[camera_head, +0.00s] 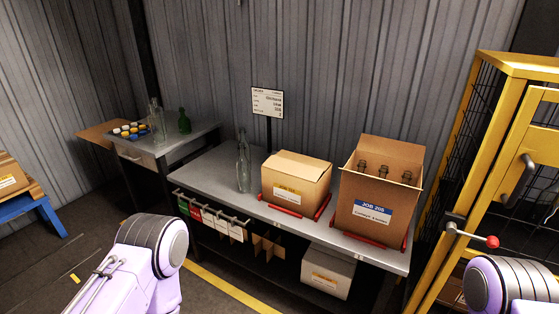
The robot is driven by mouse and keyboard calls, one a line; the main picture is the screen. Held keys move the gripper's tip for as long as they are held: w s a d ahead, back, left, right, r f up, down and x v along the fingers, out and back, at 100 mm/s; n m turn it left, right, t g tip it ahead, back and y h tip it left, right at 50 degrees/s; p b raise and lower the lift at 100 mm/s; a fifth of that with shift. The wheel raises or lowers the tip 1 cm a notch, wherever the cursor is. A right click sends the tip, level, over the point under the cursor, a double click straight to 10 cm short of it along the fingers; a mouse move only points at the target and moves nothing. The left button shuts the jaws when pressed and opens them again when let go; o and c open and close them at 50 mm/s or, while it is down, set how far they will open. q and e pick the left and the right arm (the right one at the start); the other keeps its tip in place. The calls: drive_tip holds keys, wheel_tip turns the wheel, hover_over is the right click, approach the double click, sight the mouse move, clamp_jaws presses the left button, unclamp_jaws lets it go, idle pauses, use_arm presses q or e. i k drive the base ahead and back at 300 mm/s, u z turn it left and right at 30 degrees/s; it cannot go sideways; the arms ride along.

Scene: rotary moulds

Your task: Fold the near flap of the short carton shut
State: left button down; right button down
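The short carton (289,187) is a brown box with a yellow-banded label, standing on the grey bench inside a red corner frame. Its top (297,166) looks mostly covered by pale flaps; at this size I cannot tell whether the near flap lies fully flat. A taller carton (365,222) with a blue label reading "JOB 205" stands to its right, open, with several dark bottles (381,172) inside. Only links of my two arms show, at the bottom left and bottom right. Neither gripper is in view, and nothing touches the short carton.
A clear bottle (243,163) stands left of the short carton, with a sign (267,102) on a post behind. A rail with hanging cards (210,220) runs along the bench front. A yellow cage (478,150) with a red-knobbed lever (491,242) stands at right.

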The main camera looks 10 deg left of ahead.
sight(304, 172)
drive_tip(key=u, duration=1.2)
drive_tip(key=i, duration=1.15)
drive_tip(key=z, duration=2.2)
